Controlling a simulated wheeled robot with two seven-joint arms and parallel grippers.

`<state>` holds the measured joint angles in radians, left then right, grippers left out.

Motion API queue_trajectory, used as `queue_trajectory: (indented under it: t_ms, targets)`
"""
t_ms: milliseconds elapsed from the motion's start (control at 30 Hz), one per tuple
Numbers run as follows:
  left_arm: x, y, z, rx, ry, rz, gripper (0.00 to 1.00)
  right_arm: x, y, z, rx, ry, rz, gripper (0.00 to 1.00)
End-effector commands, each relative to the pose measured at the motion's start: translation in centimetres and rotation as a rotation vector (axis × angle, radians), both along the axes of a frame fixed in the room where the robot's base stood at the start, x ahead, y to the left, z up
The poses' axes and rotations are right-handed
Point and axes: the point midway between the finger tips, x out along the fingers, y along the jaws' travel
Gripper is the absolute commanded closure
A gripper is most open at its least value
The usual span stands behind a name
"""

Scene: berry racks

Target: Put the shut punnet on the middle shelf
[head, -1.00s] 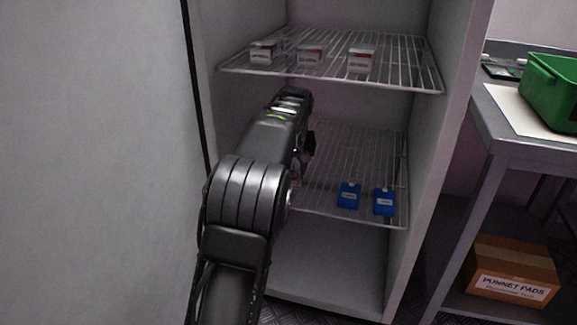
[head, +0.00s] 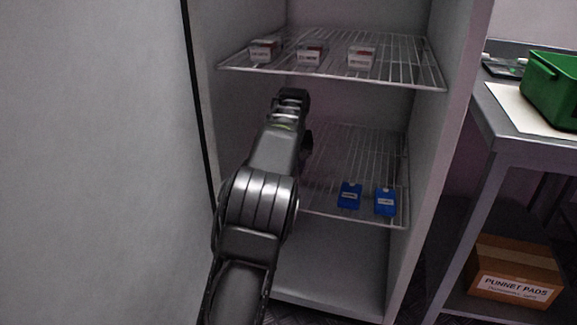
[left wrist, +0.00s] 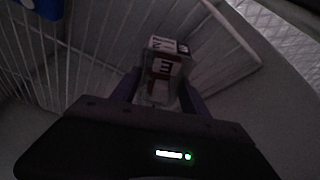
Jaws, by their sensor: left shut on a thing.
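The shut punnet (left wrist: 166,68), a small clear box with a white label and dark red contents, shows in the left wrist view. My left gripper (left wrist: 160,92) is shut on it, one finger on each side. In the head view my left arm reaches into the cabinet, and its own links hide the fingers and the punnet. The wire middle shelf (head: 345,150) lies below and right of my wrist; its left part is hidden by the arm. The left wrist view shows shelf wires (left wrist: 88,40) left of the punnet. I cannot tell whether the punnet touches them.
Two blue packs (head: 349,195) (head: 385,201) stand at the middle shelf's front right. Three labelled punnets (head: 265,50) (head: 311,54) (head: 361,57) sit on the upper shelf (head: 330,76). The cabinet's right wall (head: 440,150) bounds the space. The middle shelf's back right is clear.

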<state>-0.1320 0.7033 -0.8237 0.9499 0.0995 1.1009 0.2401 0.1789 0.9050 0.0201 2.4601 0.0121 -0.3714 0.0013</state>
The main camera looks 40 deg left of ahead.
Motion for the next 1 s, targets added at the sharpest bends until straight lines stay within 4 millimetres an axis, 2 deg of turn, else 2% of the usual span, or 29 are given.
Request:
queue_trajectory:
  t_ms: [367,400,633,1000]
  targets:
    - [-0.03,0.02,-0.82,0.0,0.0,0.001,0.98,0.03,-0.01,-0.12,0.0,0.0,0.0,0.0]
    - [-0.04,0.01,-0.85,-0.001,0.0,0.001,0.44,0.03,-0.01,-0.12,0.0,0.0,0.0,0.0]
    - [-0.03,0.01,-0.84,-0.001,0.0,0.001,0.26,0.02,-0.02,-0.12,0.0,0.0,0.0,0.0]
    - [-0.02,0.01,-0.43,0.0,0.0,0.0,0.25,0.01,-0.01,-0.03,0.0,0.0,0.0,0.0]
